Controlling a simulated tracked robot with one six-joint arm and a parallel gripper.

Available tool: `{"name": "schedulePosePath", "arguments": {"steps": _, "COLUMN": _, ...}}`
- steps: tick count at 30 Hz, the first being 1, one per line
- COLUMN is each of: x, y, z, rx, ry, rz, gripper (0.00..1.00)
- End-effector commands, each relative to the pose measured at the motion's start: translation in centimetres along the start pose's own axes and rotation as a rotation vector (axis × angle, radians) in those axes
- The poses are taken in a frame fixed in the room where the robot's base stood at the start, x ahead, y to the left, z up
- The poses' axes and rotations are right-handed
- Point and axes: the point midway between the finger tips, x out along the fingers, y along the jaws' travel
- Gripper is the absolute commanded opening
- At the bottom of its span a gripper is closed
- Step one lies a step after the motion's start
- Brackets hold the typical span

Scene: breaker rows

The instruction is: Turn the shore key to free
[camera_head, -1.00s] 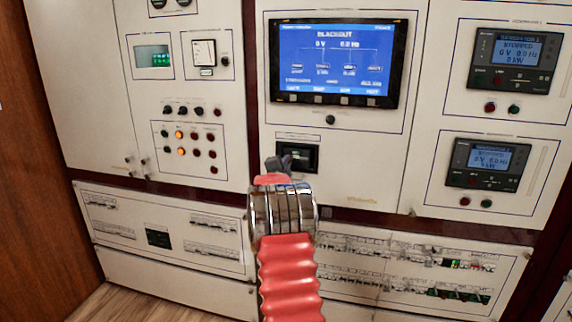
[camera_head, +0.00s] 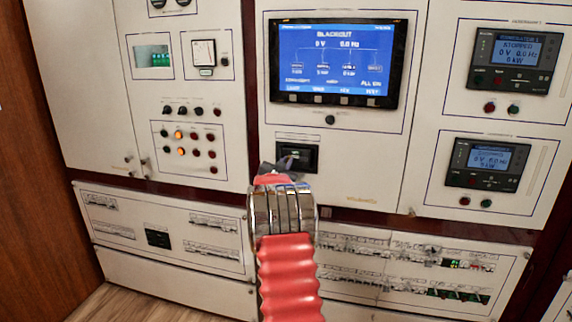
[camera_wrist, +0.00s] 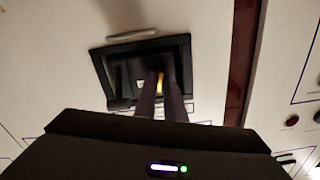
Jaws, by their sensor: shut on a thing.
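The shore key sits in a black recessed square switch (camera_head: 298,156) below the blue screen. In the wrist view the black switch frame (camera_wrist: 112,68) surrounds my fingers, and a small yellow-lit part, which may be the key (camera_wrist: 160,82), shows between the fingertips. My gripper (camera_head: 276,167) is at the lower left of the switch in the head view; in the wrist view my gripper (camera_wrist: 162,92) reaches into the recess, its fingers close together on that small part. Most of the key and its pointing direction are hidden by my fingers.
A screen (camera_head: 333,62) above the switch reads BLACKOUT, 0 V, 0.0 Hz. Generator panels (camera_head: 507,62) stand at the right. Indicator lamps (camera_head: 181,152) are at the left, and breaker rows (camera_head: 405,270) run below. A pale handle (camera_wrist: 132,34) lies beside the switch frame.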

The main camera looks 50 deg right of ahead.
Motion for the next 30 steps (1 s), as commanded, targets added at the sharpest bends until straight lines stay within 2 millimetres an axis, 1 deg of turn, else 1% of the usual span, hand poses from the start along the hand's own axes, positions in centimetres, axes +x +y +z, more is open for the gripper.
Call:
{"name": "schedulePosePath", "arguments": {"steps": 1, "x": 0.11, "y": 0.55, "z": 0.35, "rx": -0.038, "ry": -0.005, "rz": 0.007, "gripper": 0.0}}
{"name": "schedulePosePath", "arguments": {"steps": 6, "x": 0.11, "y": 0.57, "z": 0.37, "rx": -0.165, "ry": -0.006, "rz": 0.007, "gripper": 0.0}}
{"name": "schedulePosePath", "arguments": {"steps": 12, "x": 0.11, "y": 0.6, "z": 0.4, "rx": -0.262, "ry": -0.007, "rz": 0.008, "gripper": 0.0}}
{"name": "schedulePosePath", "arguments": {"steps": 18, "x": 0.11, "y": 0.62, "z": 0.43, "rx": -0.304, "ry": -0.007, "rz": 0.008, "gripper": 0.0}}
{"name": "schedulePosePath", "arguments": {"steps": 29, "x": 0.11, "y": 0.67, "z": 0.47, "rx": -0.31, "ry": -0.008, "rz": 0.008, "gripper": 0.0}}
{"name": "schedulePosePath", "arguments": {"steps": 30, "x": 0.11, "y": 0.67, "z": 0.48, "rx": -0.31, "ry": -0.008, "rz": 0.008, "gripper": 0.1}}
